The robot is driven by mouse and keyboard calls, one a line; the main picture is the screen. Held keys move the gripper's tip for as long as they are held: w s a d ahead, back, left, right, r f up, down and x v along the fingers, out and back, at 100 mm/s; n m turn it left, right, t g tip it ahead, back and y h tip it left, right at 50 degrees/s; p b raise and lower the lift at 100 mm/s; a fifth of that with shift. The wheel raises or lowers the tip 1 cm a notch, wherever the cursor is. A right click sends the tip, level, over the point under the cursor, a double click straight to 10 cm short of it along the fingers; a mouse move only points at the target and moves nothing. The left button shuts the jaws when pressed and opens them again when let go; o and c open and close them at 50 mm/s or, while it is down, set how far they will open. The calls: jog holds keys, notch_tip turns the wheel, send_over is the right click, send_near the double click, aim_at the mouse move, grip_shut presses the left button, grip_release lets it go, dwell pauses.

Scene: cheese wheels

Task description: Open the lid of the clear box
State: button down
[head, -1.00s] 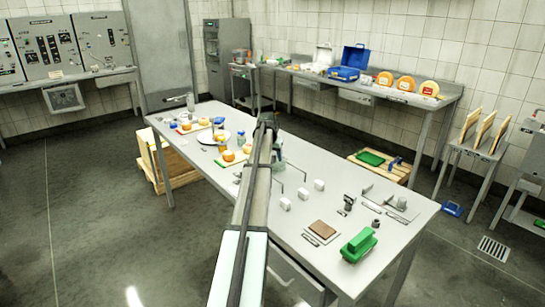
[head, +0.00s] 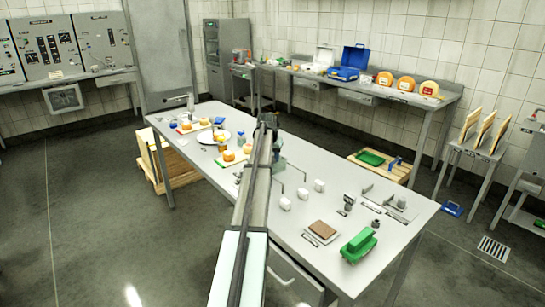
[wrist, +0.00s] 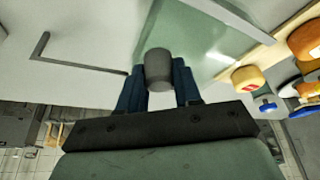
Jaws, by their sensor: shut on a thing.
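The clear box (wrist: 196,38) shows in the wrist view as a pale green see-through panel with a bright reflection. A grey round knob (wrist: 158,66) stands in front of this panel. My gripper (wrist: 158,84) has its two dark blue fingers on either side of the knob and is shut on it. In the head view my gripper (head: 268,121) is over the middle of the table, and my arm hides most of the box (head: 279,162). I cannot tell from these views whether the lid is raised.
A bent grey rod (wrist: 75,62) lies beside the box. On the other side are a wooden board (wrist: 268,48) and orange cheeses (wrist: 304,40). White blocks (head: 285,204), a brown square (head: 323,230) and a green object (head: 359,246) sit on the near table.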

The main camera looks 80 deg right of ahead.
jog(key=s+a, duration=0.8)
jog(key=shift+s+a, duration=0.2)
jog(key=shift+a, duration=0.05)
jog(key=c, duration=0.8)
grip_release()
jog(key=shift+r, duration=0.1)
jog(key=v, duration=1.3)
jog(key=shift+r, duration=0.35)
jog(key=shift+w, duration=0.1)
